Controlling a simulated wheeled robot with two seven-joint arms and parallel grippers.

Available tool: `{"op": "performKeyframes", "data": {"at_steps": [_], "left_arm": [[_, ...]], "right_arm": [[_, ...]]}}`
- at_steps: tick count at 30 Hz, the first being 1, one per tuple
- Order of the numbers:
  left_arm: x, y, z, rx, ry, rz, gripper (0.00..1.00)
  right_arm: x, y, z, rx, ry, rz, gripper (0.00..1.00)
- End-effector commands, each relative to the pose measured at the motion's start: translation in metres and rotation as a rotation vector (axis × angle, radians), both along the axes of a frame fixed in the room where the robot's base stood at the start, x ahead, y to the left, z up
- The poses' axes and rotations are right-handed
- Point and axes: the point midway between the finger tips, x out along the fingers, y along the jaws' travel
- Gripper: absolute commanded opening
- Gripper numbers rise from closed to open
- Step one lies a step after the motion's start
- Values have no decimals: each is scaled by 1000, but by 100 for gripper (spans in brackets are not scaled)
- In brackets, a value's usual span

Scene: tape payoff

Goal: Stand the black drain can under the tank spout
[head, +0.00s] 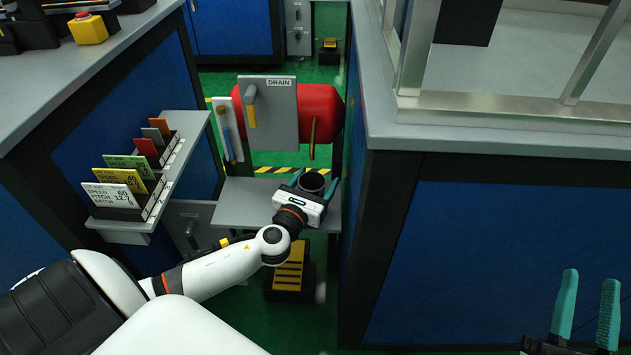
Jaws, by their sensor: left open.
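The black drain can (313,181) stands upright on a grey shelf (243,203), its open top facing up. The red tank (322,110) is above and behind it, with a thin brownish spout (312,138) pointing down. In the picture the can is right below the spout; their exact alignment in depth is hard to tell. My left gripper (314,183) is open, with its teal fingers on either side of the can. Its white body hides the can's lower part. My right gripper (586,308) is open and empty at the lower right, far from the can.
A grey DRAIN panel (268,112) with a lever hangs in front of the tank. A card rack (150,190) juts out at left. Blue-sided benches flank the gap. A black and yellow pedal (289,272) is on the floor below the shelf.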

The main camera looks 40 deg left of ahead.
Motion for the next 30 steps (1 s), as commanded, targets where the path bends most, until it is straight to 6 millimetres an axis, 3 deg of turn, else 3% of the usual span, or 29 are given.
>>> {"op": "performKeyframes", "data": {"at_steps": [6, 21, 30], "left_arm": [[-2, 0, 3, 0, 1, -1, 71], [-100, -16, 1, 0, 3, 0, 71], [-119, -19, 3, 0, -1, 0, 71]], "right_arm": [[3, 0, -3, -10, 35, -3, 36], [14, -2, -33, -65, 232, -15, 36], [15, -2, -35, -69, 246, -15, 36]]}}
